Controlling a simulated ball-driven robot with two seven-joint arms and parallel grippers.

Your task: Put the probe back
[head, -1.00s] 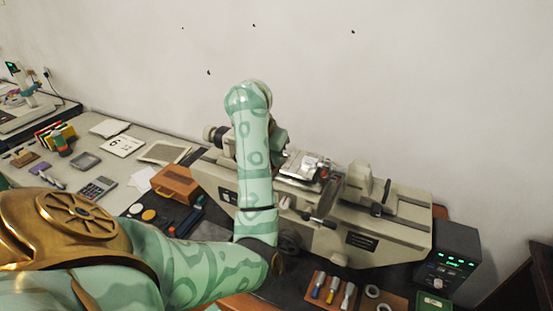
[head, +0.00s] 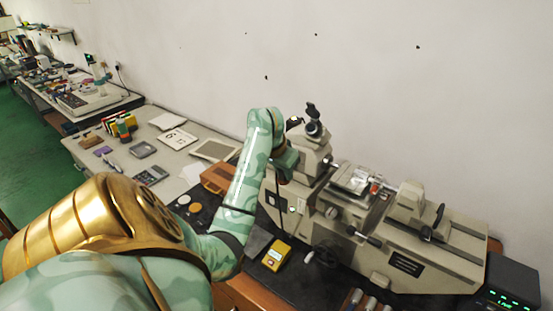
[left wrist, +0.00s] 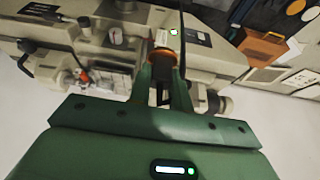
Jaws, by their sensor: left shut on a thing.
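My left gripper (head: 285,166) is in front of the left end of the grey measuring machine (head: 440,262). In the left wrist view its fingers (left wrist: 161,68) are shut on the probe (left wrist: 162,53), which shows an orange-red collar between the fingertips. A black cable (left wrist: 181,25) runs up past the probe in that view. In the head view the probe is mostly hidden by the gripper, and a thin dark cable (head: 278,190) hangs below it. My right gripper is not in view.
A yellow meter (head: 276,254) lies on the dark mat before the machine. A brown wooden box (head: 216,178) stands left of the gripper. A dark box with green digits (head: 513,283) is at right. The wall behind is bare.

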